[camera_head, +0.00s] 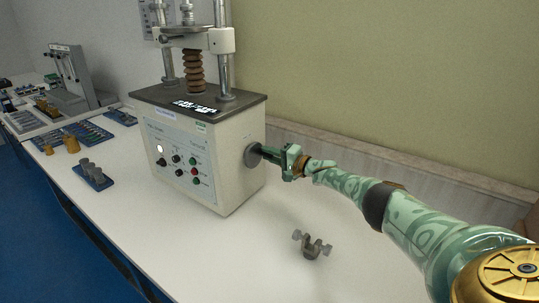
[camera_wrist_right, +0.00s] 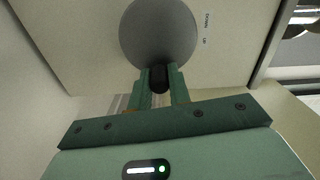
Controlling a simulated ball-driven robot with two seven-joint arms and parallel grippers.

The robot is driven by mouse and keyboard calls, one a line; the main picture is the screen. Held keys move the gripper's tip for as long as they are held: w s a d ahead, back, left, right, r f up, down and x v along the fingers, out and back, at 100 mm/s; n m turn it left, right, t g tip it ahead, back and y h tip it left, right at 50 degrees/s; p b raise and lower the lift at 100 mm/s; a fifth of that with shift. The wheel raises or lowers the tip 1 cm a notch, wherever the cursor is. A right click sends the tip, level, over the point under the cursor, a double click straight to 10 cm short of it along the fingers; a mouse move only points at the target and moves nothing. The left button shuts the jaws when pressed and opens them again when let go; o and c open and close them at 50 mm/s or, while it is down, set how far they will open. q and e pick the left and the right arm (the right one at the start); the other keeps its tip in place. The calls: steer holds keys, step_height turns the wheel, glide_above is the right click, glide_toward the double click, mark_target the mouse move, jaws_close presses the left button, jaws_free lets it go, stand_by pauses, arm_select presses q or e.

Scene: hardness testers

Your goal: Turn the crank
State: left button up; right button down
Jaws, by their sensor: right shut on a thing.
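The crank shows as a round grey disc (camera_head: 251,155) on the right side of the white hardness tester (camera_head: 225,160). In the right wrist view the disc (camera_wrist_right: 158,35) fills the top middle, with a dark handle (camera_wrist_right: 159,78) on its lower part. "DOWN" and "UP" are printed beside it. My right gripper (camera_head: 272,154) reaches in from the right at the disc. In the wrist view its two green fingers (camera_wrist_right: 159,90) are shut on the dark handle, one on each side. My left gripper is not in view.
A small grey metal part (camera_head: 312,247) lies on the white table (camera_head: 250,265) in front of my arm. A blue tray (camera_head: 92,176) with grey pieces and other testers stand at the left. A wall is close behind.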

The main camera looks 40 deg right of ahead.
mark_target(257, 164)
steer(key=m, duration=0.1)
steer(key=f+m, duration=0.1)
steer(key=m, duration=0.2)
steer(key=shift+s+a+f, duration=0.1)
steer(key=shift+a+f, duration=0.1)
steer(key=shift+f, duration=0.2)
steer(key=m, duration=0.2)
steer(key=f+m+b, duration=0.1)
steer(key=m, duration=0.1)
steer(key=a+m, duration=0.1)
steer(key=m, duration=0.1)
steer(key=shift+s+f+m, duration=0.15)
steer(key=shift+f+m, duration=0.15)
steer(key=shift+m, duration=0.1)
arm_select(q)
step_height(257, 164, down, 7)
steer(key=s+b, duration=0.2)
steer(key=b, duration=0.4)
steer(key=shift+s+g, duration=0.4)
arm_select(e)
steer(key=m, duration=0.2)
steer(key=a+m, duration=0.1)
steer(key=m, duration=0.1)
steer(key=shift+s+a+f+m, duration=0.1)
steer(key=shift+s+a+m, duration=0.1)
steer(key=shift+m, duration=0.2)
